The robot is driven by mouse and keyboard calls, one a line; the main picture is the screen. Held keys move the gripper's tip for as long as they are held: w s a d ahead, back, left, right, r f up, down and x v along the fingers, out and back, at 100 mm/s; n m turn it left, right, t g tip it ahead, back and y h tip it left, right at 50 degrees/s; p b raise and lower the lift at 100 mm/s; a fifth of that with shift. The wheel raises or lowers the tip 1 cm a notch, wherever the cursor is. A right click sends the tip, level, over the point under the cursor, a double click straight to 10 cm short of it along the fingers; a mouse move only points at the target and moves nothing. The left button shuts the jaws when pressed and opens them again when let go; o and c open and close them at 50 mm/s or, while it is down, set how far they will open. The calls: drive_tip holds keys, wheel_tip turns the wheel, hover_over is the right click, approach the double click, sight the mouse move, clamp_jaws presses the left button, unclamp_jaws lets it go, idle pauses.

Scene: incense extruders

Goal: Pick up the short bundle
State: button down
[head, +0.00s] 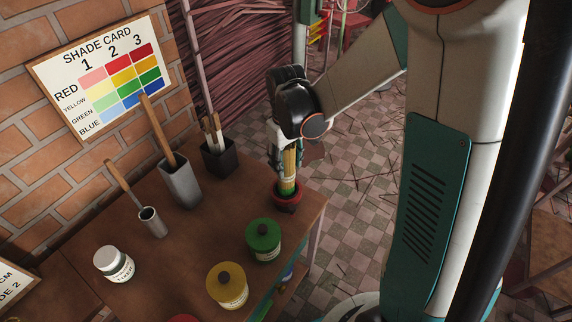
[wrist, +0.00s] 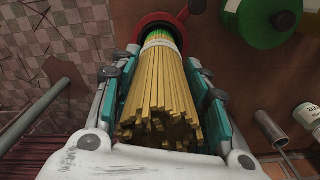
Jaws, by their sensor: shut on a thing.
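The short bundle (wrist: 158,97) is a tied bunch of yellow sticks with a pale band and green far ends. In the wrist view it lies between the fingers of my gripper (wrist: 165,85), which is shut on it. In the head view my gripper (head: 286,160) points down at the table's right corner, and the bundle (head: 289,172) shows upright between the fingers. Its green lower end is at a small red pot (head: 288,197). I cannot tell whether the end is inside the pot or just above it.
On the wooden table (head: 190,235) stand a green jar (head: 263,240), a yellow jar (head: 227,286), a white jar (head: 113,264), a metal cup (head: 152,222), a grey holder (head: 180,184) and a black holder (head: 219,157) with tools. A brick wall with a shade card (head: 105,75) is at left.

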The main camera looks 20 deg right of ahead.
wheel_tip(320, 180, up, 28)
drive_tip(key=p, duration=1.3)
drive_tip(key=shift+s, duration=0.1)
